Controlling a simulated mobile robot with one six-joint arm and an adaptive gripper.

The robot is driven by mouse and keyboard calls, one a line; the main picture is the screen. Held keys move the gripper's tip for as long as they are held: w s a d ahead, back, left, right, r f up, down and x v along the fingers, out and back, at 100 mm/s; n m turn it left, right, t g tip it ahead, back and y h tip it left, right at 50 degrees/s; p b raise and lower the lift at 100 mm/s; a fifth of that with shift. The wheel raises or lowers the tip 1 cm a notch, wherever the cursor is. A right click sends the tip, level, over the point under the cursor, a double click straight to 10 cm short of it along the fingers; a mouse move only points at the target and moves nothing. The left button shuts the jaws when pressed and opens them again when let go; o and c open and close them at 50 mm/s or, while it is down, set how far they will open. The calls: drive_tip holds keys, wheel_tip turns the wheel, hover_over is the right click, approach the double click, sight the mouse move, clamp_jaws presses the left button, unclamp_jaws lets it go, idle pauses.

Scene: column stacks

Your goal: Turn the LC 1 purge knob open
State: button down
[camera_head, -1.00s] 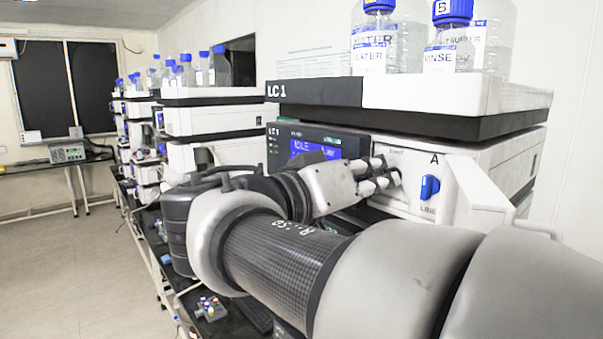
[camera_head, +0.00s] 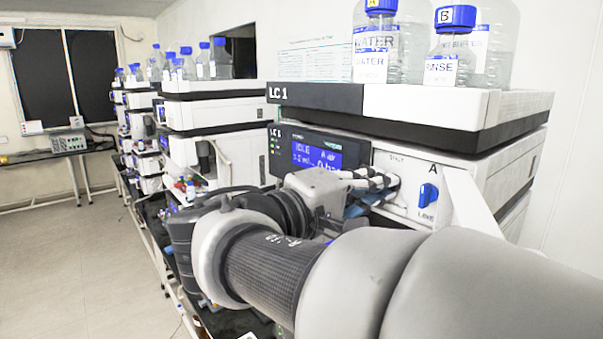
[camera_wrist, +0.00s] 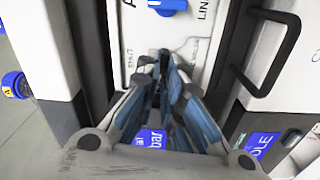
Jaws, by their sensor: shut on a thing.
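The LC 1 pump (camera_head: 478,152) has a white front panel to the right of its blue-lit display. My gripper (camera_head: 393,182) is at this panel, just below the small printed word SHUT. Its fingers are closed on the purge knob there; the fingers hide nearly all of the knob, so its turn position cannot be told. In the wrist view, my gripper (camera_wrist: 166,58) has its fingertips close together against the panel. A blue knob (camera_head: 428,195) marked A and LINE sits right of the fingertips, apart from them; it also shows in the wrist view (camera_wrist: 168,6).
The LC 1 display (camera_head: 318,154) reads IDLE, left of my fingers. Bottles stand on top, including a water bottle (camera_head: 376,50) and a rinse bottle (camera_head: 450,50). More instrument stacks (camera_head: 210,115) stand behind on the left. The floor (camera_head: 70,250) at left is clear.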

drive_tip(key=shift+n+p, duration=0.3)
drive_tip(key=shift+n, duration=0.2)
drive_tip(key=c, duration=1.7)
unclamp_jaws()
drive_tip(key=v, duration=1.2)
